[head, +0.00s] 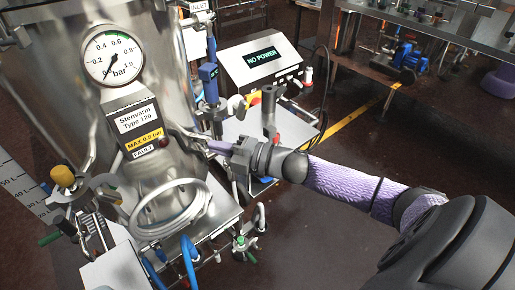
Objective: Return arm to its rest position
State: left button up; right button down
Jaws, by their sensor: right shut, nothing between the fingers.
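My right arm (345,188), purple and black, comes in from the lower right and reaches towards the middle of the picture. My right gripper (225,148) is at its end, shut and empty, close to the right side of the steel filler machine (150,60). I cannot tell whether it touches the machine. A round pressure gauge (113,56) marked in bar and a "Stenvarm Type 120" label (138,118) are on the machine, left of the gripper. My left gripper is not in view.
A control box (262,62) reading "NO POWER" stands behind the gripper. A steel bench (455,35) is at the back right. Dark floor (310,245) lies open below my right arm.

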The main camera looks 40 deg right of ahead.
jog(key=s+d, duration=0.5)
jog(key=d, duration=0.2)
jog(key=s+d+f+m+g+h+b, duration=0.1)
jog(key=s+d+f+m+h+b, duration=0.3)
jog(key=f, duration=0.6)
jog(key=s+f+m+g+h, duration=0.1)
jog(key=f+m+h, duration=0.3)
jog(key=f, duration=0.6)
jog(key=s+d+f+m+g+h+b, duration=0.1)
jog(key=s+d+f+m+h+b, duration=0.15)
jog(key=f+m, duration=0.55)
jog(key=s+a+f+m+g+b, duration=0.1)
jog(key=s+a+f+g, duration=0.15)
jog(key=s+f, duration=0.35)
jog(key=s+a+f+m+g+b, duration=0.1)
jog(key=s+a+f+g, duration=0.15)
jog(key=s+f, duration=0.45)
jog(key=s+a+f+m+g+b, duration=0.2)
jog(key=s+a+f+m+g, duration=0.2)
jog(key=s+a+f, duration=0.6)
jog(key=s+a+g, duration=0.1)
jog(key=s+g, duration=0.1)
jog(key=s, duration=0.2)
jog(key=shift+f, duration=0.15)
jog(key=shift+w+d+y, duration=0.1)
jog(key=shift+w+y, duration=0.05)
jog(key=shift+y, duration=0.1)
